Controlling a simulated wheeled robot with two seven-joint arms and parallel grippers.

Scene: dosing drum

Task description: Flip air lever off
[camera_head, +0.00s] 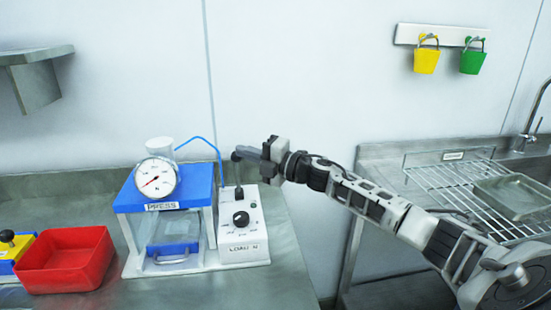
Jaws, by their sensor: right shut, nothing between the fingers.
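The press (165,187) with a blue top, a round gauge (157,178) and a "PRESS" label stands on the steel bench. On its right side is a white control box (243,246) with a black round knob (240,219). A small dark lever-like piece (239,192) stands upright at the top of the box; I cannot tell for sure that it is the air lever, or its setting. My left gripper is out of view.
A blue tube (205,139) arches from the press to the box, close to my right gripper. A red bin (66,262) and a blue-yellow device with a black ball-topped lever (7,237) are at left. A sink with a wire rack (455,185) is at right. The bench front is clear.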

